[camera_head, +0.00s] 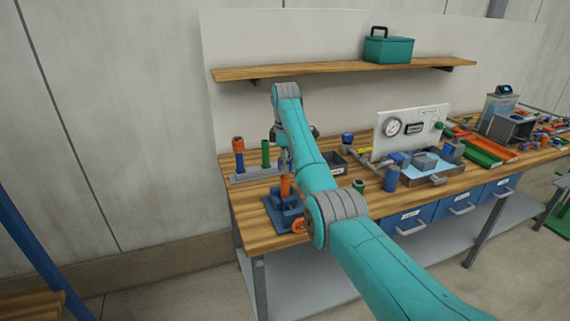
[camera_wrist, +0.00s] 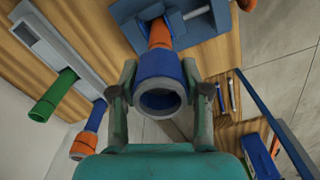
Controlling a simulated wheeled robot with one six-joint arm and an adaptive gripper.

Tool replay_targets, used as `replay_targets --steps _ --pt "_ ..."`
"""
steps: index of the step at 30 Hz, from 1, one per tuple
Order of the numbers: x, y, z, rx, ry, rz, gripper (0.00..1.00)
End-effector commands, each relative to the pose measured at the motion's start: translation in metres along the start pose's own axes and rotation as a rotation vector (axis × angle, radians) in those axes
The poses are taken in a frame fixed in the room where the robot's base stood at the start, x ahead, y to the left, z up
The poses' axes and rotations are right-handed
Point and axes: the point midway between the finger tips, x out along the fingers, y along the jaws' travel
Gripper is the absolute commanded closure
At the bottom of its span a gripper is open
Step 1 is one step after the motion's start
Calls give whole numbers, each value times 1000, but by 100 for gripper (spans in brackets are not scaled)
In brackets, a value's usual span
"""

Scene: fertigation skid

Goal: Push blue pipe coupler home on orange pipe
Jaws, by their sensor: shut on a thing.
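The blue pipe coupler (camera_wrist: 158,72) is gripped between the two fingers of my gripper (camera_wrist: 160,85) in the wrist view, its open round end facing the camera. The orange pipe (camera_wrist: 159,36) runs from behind the coupler to a blue holder (camera_wrist: 198,30). The coupler is in line with the pipe and covers its near end; how deep it sits cannot be told. In the head view the orange pipe (camera_head: 285,187) stands upright in the blue holder (camera_head: 281,215) on the bench, and my gripper (camera_head: 284,158) is above it, with the coupler mostly hidden.
A grey rack (camera_head: 255,175) left of the holder bears a green pipe (camera_head: 265,153) and a blue pipe with an orange top (camera_head: 238,150). A dark bin (camera_head: 335,164) and a gauge panel (camera_head: 410,128) stand to the right. A wooden shelf (camera_head: 330,71) hangs above.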

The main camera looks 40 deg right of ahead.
Motion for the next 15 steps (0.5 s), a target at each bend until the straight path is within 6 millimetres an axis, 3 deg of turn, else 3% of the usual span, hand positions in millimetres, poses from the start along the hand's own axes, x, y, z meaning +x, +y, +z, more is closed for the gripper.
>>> replay_targets --steps 15 --pt "6 0 0 0 0 0 87"
